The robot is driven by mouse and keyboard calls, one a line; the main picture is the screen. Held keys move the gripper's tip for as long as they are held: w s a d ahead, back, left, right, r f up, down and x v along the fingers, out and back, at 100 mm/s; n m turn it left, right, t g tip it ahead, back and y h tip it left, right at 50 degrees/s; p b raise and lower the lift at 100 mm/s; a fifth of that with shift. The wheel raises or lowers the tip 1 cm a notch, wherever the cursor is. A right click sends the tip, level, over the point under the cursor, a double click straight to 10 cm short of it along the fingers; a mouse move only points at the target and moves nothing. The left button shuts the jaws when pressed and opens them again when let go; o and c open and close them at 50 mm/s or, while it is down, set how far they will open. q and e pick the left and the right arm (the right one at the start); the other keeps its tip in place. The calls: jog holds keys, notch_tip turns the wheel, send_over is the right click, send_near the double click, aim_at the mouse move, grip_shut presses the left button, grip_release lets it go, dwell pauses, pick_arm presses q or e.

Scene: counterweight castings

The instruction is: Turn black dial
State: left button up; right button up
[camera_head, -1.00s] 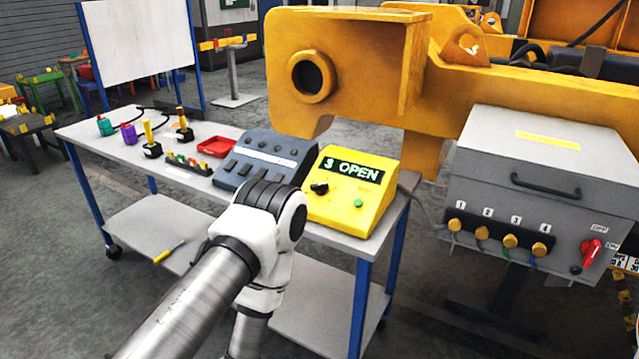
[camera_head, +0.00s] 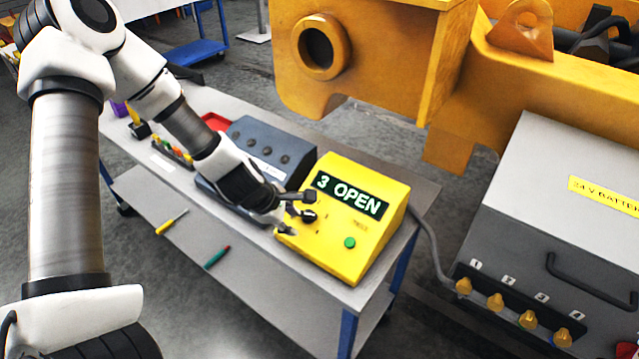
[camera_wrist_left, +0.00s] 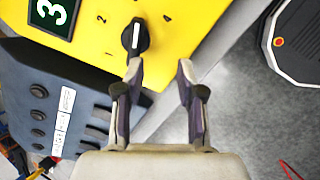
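The yellow box (camera_head: 335,245) stands on the cart top and its display (camera_head: 347,195) reads "3 OPEN". The black dial (camera_head: 309,215) is on the box's sloped face, left of a green button (camera_head: 350,242). In the left wrist view the dial (camera_wrist_left: 135,38) has a white pointer line, with numbers around it. My left gripper (camera_head: 292,212) is at the box's left side, close to the dial. In the left wrist view its fingers (camera_wrist_left: 160,70) are apart with nothing between them; the dial is just beyond the left finger's tip. My right gripper is not in view.
A dark grey control box (camera_head: 262,145) stands left of the yellow box. A red tray (camera_head: 216,121) is behind my left arm. A grey battery box (camera_head: 540,230) stands at the right. A large yellow casting (camera_head: 385,55) is behind the cart.

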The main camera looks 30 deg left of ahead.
aim_at(305, 214)
pick_arm(q)
notch_tip(305, 214, up, 5)
jog(key=t, duration=0.1)
jog(key=b+x, duration=0.5)
jog(key=x, duration=0.3)
jog(key=shift+w+a+b, duration=0.1)
jog(key=shift+w+b, duration=0.1)
jog(key=shift+b, duration=0.1)
jog(key=shift+w, duration=0.1)
jog(key=shift+s+r, duration=0.3)
jog(key=shift+f, duration=0.1)
grip_shut()
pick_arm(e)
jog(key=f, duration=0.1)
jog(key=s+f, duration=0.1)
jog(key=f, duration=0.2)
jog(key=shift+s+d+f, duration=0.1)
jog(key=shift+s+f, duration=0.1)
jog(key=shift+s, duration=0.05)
